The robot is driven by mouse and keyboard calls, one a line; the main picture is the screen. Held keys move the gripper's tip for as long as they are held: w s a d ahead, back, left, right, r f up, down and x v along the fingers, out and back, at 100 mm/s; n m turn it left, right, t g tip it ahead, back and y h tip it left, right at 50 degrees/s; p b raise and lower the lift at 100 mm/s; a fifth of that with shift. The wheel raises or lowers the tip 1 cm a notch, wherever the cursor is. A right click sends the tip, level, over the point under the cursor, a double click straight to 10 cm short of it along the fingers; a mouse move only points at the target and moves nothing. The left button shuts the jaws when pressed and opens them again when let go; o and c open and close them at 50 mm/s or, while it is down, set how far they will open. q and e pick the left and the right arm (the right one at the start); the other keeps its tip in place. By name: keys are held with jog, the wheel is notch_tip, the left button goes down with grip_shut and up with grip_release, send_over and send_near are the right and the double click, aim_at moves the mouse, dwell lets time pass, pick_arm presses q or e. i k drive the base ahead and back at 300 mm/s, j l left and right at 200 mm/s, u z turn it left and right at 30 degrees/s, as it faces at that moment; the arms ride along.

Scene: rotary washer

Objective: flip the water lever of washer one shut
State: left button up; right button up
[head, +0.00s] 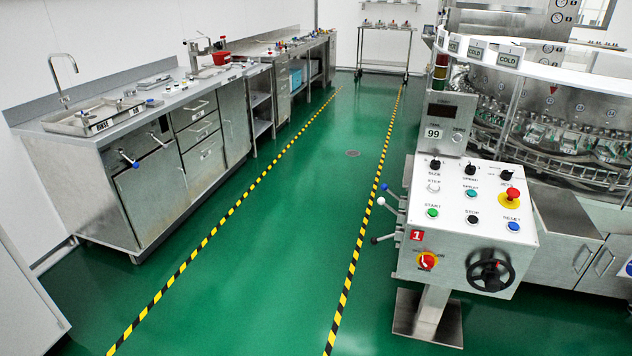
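The control panel of washer one (468,215) stands on a post at the right, with a red "1" label on its front. Several small levers stick out from its left side. One has a blue knob (384,187), one has a white knob (381,201), and a lower one has a dark knob (374,240). Their labels are not readable here, so I cannot tell which is the water lever or whether it is open. Neither of my grippers is in view.
The panel also carries a red emergency button (513,194), a red-yellow rotary switch (427,261) and a black handwheel (490,270). The rotary washer (560,110) stands behind it. Steel counters (150,190) line the left wall. The green floor (290,230) between is clear.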

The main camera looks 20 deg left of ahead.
aim_at(384, 187)
jog(key=u, duration=0.3)
jog(key=i+j+z, duration=0.15)
jog(key=i+j, duration=0.95)
jog(key=i+j+z, duration=0.1)
jog(key=i+j, duration=1.05)
